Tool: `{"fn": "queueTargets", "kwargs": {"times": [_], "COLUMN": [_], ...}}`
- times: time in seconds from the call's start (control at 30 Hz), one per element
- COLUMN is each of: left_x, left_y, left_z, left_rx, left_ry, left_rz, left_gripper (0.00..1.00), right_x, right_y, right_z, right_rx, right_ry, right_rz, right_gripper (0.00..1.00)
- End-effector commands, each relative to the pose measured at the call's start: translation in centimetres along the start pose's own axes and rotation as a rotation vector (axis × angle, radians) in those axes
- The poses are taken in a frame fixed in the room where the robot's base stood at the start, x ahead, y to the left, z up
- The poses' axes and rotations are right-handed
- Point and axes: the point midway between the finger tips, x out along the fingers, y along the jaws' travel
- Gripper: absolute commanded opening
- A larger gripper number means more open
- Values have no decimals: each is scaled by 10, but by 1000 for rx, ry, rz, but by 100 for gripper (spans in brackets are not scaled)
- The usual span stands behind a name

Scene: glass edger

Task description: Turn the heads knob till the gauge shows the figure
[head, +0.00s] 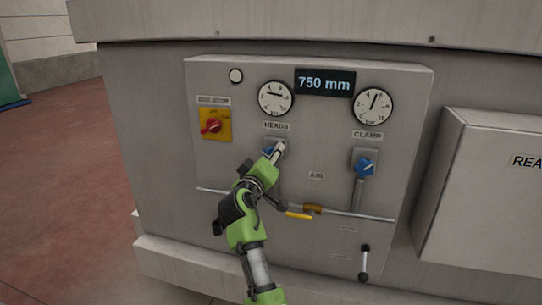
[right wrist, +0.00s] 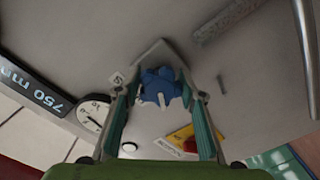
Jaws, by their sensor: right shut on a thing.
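The blue HEADS knob (head: 268,150) sits on the grey panel below the HEADS gauge and is partly hidden by my right gripper (head: 275,153). In the right wrist view the blue knob (right wrist: 159,86) lies between the two fingers of my right gripper (right wrist: 158,92), which is shut on it. The HEADS gauge (head: 275,97) is a white dial; its dark needle lies roughly level, and its figures are too small to read surely. The dial also shows in the right wrist view (right wrist: 93,116). My left gripper is not in view.
A display (head: 325,83) reads 750 mm. The CLAMP gauge (head: 373,106) and blue CLAMP knob (head: 365,166) are to the right. A red switch on a yellow plate (head: 214,125) is left.

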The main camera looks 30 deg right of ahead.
Motion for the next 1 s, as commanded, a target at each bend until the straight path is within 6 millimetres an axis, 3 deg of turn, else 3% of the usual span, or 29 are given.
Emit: {"fn": "queueTargets", "kwargs": {"times": [0.17, 0.2, 0.27, 0.67, 1.0], "left_x": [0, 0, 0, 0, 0], "left_y": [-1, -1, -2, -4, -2], "left_z": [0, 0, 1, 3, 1], "left_rx": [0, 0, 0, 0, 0], "left_ry": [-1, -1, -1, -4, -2], "left_rz": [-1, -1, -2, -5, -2], "left_gripper": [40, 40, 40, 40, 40], "right_x": [1, 1, 1, 0, 2], "right_y": [2, 2, 2, 5, 50], "right_z": [0, 0, 0, -4, -46], "right_rx": [1, 1, 1, 4, 7], "right_ry": [0, 0, 0, 1, 1], "right_rz": [4, 4, 4, 3, 9], "right_gripper": [15, 42, 54, 54, 54]}}
